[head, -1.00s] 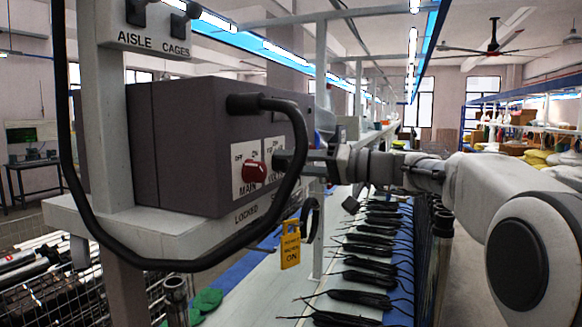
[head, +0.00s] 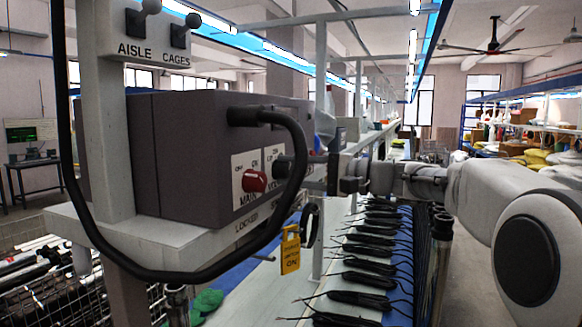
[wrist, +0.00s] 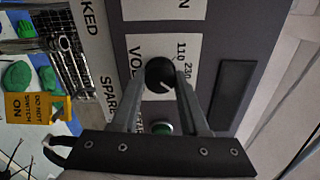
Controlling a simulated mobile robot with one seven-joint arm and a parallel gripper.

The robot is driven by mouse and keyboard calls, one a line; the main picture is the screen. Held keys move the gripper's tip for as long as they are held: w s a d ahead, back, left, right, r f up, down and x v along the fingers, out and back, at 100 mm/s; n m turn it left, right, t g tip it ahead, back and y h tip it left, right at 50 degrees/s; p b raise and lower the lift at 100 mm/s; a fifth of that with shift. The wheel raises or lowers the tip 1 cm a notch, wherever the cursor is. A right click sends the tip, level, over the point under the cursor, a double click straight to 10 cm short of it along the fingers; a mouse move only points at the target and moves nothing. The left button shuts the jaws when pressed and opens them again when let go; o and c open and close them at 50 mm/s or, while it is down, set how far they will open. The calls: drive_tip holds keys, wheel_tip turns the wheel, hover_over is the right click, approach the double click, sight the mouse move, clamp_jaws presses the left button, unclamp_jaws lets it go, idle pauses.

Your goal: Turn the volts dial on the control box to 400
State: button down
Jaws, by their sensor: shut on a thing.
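The grey control box (head: 190,150) hangs on a pale stand at the left in the head view. Its black volts dial (wrist: 160,72) sits on a white label in the wrist view, where "VOL", "110" and "230" can be read. A light mark shows on the dial's lower right edge. No 400 mark can be made out. My gripper (wrist: 160,84) has its two fingertips on either side of the dial, shut on it. In the head view my gripper (head: 305,168) reaches the box's front from the right, and the dial (head: 283,166) shows dark.
A red main dial (head: 254,181) sits left of the volts dial. A thick black cable (head: 290,225) loops in front of the box. A yellow tag (head: 290,250) hangs below. A green button (wrist: 161,128) lies between my fingers in the wrist view. A long bench (head: 330,290) stands behind.

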drive_tip(key=shift+m, duration=0.6)
drive_tip(key=shift+c, duration=2.1)
unclamp_jaws()
drive_tip(key=b+v, duration=0.2)
drive_tip(key=v, duration=1.5)
drive_tip(key=shift+d, duration=0.2)
drive_tip(key=shift+s, duration=0.1)
